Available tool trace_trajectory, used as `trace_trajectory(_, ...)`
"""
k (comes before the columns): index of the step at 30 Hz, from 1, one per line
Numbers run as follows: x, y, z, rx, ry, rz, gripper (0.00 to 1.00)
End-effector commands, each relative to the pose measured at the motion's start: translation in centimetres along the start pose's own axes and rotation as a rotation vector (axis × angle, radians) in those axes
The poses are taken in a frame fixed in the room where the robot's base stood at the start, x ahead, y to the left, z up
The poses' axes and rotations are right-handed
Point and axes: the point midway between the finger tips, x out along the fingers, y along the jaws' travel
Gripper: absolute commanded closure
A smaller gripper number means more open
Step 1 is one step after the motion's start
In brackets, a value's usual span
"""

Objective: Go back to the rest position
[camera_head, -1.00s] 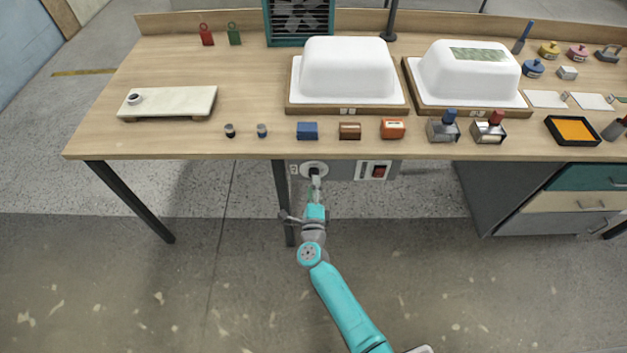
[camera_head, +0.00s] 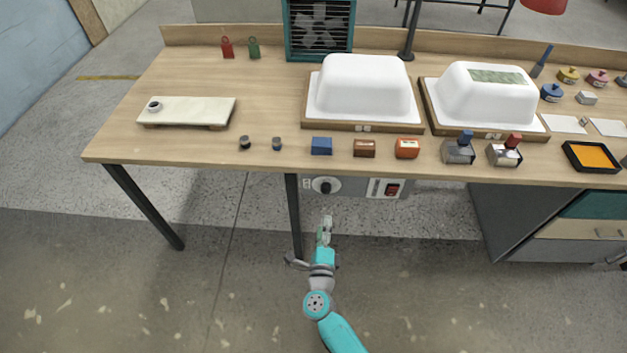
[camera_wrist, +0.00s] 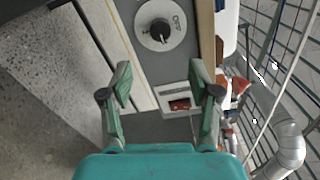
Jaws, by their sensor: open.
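My gripper (camera_head: 326,228) is below the front edge of the workbench, in front of the grey control panel (camera_head: 354,187). It holds nothing. In the wrist view its two green fingers (camera_wrist: 161,88) are spread apart. Between and beyond them are the panel's round black knob (camera_wrist: 160,31) and red switch (camera_wrist: 179,104). In the head view the knob (camera_head: 325,186) shows clear of the gripper, with a gap between them. My arm reaches up from the bottom of the picture.
The wooden workbench (camera_head: 190,148) carries two white tub shells (camera_head: 362,88) (camera_head: 485,95), a fan unit (camera_head: 319,28), a pale board (camera_head: 190,108) and several small blocks and stamps along its front. A black table leg (camera_head: 294,215) stands left of my gripper. Drawers (camera_head: 585,228) are at the right. The floor in front is open.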

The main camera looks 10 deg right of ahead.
Motion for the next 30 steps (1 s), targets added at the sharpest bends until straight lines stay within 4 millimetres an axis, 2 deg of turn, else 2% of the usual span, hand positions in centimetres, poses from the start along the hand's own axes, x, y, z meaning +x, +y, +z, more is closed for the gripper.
trace_trajectory(7,-0.3,0.0,-0.3,-0.012,-0.002,-0.001,0.39)
trace_trajectory(11,-2.3,-0.5,-1.8,-0.089,-0.022,-0.012,0.39)
trace_trajectory(14,-5.0,-1.3,-3.7,-0.196,-0.049,-0.028,0.39)
trace_trajectory(21,-12.6,-4.2,-7.5,-0.504,-0.127,-0.060,0.39)
trace_trajectory(30,-22.0,-8.5,-10.5,-0.895,-0.223,-0.070,0.39)
